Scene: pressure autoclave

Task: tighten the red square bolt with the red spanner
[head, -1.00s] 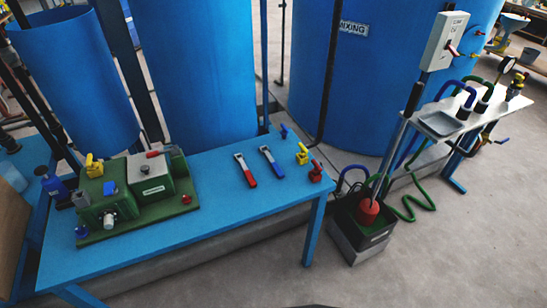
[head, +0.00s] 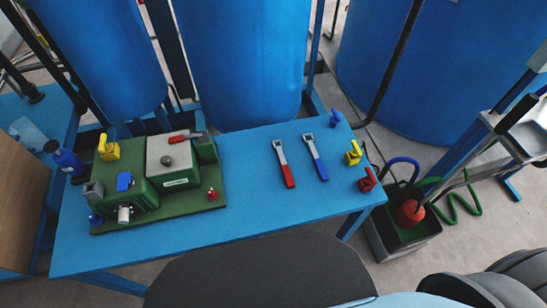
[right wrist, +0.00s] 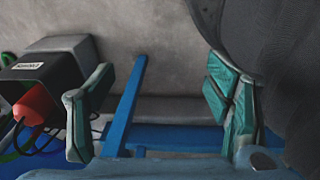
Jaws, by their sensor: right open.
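The red spanner (head: 288,175) lies flat on the blue table (head: 250,215), with its open metal head toward the back and its red handle toward the front. A small red bolt (head: 211,194) stands at the right front of the green base plate (head: 160,217); its square shape is too small to tell. My right gripper (right wrist: 155,105) shows in the right wrist view, with its green fingers wide apart and nothing between them. It is away from the spanner and bolt, which are not in that view. My left gripper is not in view.
A blue spanner (head: 316,158) lies just right of the red one. Yellow (head: 353,154) and red (head: 368,180) valves stand at the table's right end. A dark bin with a red object (head: 410,212) stands right of the table. The table's front middle is clear.

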